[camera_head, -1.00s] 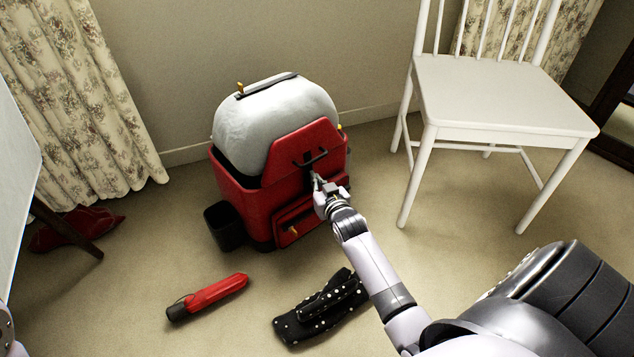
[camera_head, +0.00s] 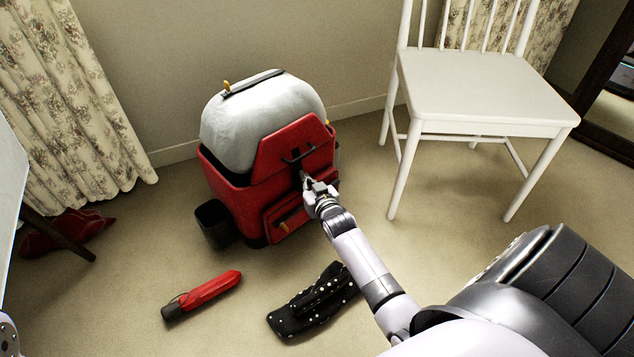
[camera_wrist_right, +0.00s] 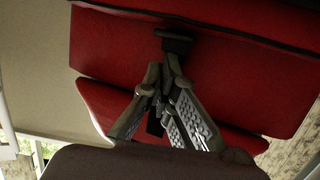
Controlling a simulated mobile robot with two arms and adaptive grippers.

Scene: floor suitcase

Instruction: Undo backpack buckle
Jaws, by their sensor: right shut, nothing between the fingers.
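The backpack (camera_head: 272,200) stands upright on the carpet, red with a pale grey-white bulging top. The lower strap is mostly hidden behind the fingers. My left gripper is out of view.
A red umbrella (camera_head: 203,293) and a black polka-dot item (camera_head: 305,309) lie on the carpet in front. A white chair (camera_head: 483,90) stands to the right. The wall is close behind the backpack.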

